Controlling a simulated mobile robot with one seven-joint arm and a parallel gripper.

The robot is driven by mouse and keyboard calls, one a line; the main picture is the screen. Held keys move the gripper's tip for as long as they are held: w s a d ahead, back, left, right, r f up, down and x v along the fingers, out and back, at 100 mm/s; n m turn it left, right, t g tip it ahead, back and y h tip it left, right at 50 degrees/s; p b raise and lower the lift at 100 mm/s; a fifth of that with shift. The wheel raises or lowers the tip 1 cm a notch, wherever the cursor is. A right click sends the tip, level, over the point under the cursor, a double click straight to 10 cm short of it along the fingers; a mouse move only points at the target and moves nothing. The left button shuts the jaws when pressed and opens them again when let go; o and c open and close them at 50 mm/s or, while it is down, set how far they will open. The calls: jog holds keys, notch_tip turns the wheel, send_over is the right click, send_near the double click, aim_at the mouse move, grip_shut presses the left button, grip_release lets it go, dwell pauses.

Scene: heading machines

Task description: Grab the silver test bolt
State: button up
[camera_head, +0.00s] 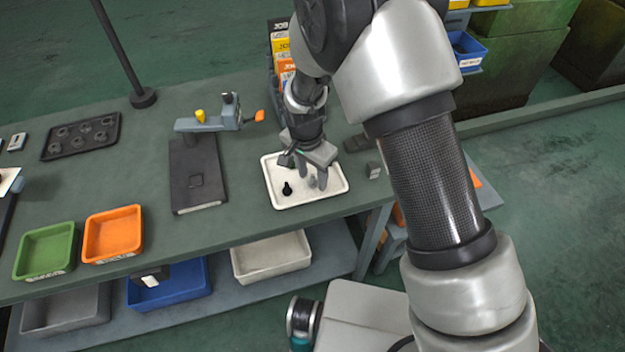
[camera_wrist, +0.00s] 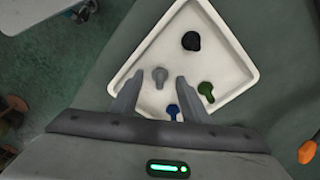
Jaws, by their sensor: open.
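The silver test bolt (camera_wrist: 160,77) is in the white tray (camera_wrist: 240,85), seen in the wrist view between my two fingertips. My gripper (camera_wrist: 160,80) is open, with one finger on each side of the bolt. Whether the fingers touch it or are still above it I cannot tell. In the head view my gripper (camera_head: 312,178) is over the right part of the tray (camera_head: 277,202), and its fingers mostly hide the silver bolt.
The tray also holds a black bolt (camera_wrist: 190,41), a green bolt (camera_wrist: 206,92) and a blue bolt (camera_wrist: 173,110), the last two near my fingers. A fixture with a dark plate (camera_head: 197,180) stands left of the tray. Green (camera_head: 45,250) and orange (camera_head: 112,233) bins stand further left.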

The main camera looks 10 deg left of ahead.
jog(key=shift+c, duration=0.5)
grip_shut()
jog(key=shift+r, duration=0.15)
